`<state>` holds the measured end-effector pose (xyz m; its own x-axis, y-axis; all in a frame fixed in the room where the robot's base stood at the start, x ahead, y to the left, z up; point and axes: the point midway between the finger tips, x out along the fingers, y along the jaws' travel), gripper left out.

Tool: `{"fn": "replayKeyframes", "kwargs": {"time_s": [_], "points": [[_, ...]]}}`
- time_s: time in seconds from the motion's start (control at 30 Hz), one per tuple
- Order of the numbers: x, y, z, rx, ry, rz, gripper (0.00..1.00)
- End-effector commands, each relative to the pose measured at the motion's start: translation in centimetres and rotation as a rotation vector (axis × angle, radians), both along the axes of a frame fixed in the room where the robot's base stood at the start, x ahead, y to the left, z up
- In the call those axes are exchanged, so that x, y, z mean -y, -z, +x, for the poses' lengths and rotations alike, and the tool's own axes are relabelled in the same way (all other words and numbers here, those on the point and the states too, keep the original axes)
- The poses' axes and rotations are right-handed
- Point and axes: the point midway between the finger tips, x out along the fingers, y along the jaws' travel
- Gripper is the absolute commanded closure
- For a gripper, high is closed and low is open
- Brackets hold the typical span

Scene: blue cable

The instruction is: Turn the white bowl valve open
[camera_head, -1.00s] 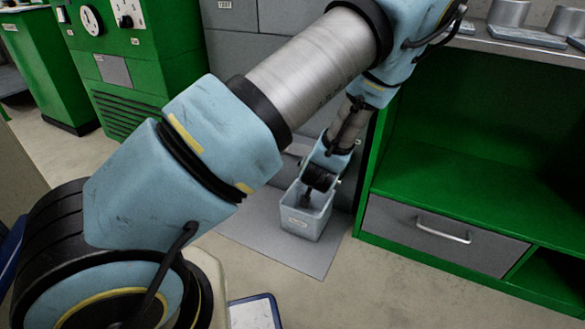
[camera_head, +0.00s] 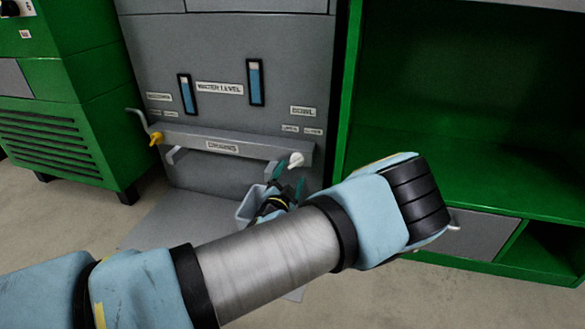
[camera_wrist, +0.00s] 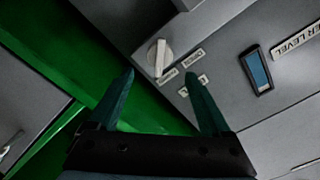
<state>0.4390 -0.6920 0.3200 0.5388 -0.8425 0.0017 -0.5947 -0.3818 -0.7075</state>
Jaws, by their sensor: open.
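The white bowl valve (camera_head: 296,160) is a small knob at the right end of the grey drains bar, below the BOWL label (camera_head: 303,111). In the wrist view the white valve (camera_wrist: 158,58) shows a raised handle with a pointed end, just beyond the fingertips and roughly between them. My gripper (camera_head: 288,178) is just below the valve in the head view. In the wrist view my gripper (camera_wrist: 159,78) has its two dark green fingers spread apart, with nothing between them. I see no contact with the valve.
A yellow valve (camera_head: 156,139) is at the bar's left end. The DRAINS bar (camera_head: 260,150) juts from the grey panel. A pale bucket (camera_head: 244,213) stands below, partly hidden by my gripper. A green cabinet (camera_head: 455,150) stands close on the right.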

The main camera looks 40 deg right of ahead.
Motion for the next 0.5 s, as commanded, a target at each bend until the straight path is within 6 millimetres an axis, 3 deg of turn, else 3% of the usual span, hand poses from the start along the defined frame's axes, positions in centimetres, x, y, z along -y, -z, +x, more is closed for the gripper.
{"fn": "replayKeyframes", "kwargs": {"time_s": [0.2, 0.5], "points": [[3.3, 0.2, 2.1, 0.000, -0.001, -0.002, 0.18], [5.0, 0.1, 3.3, -0.002, -0.001, 0.001, 0.18]]}}
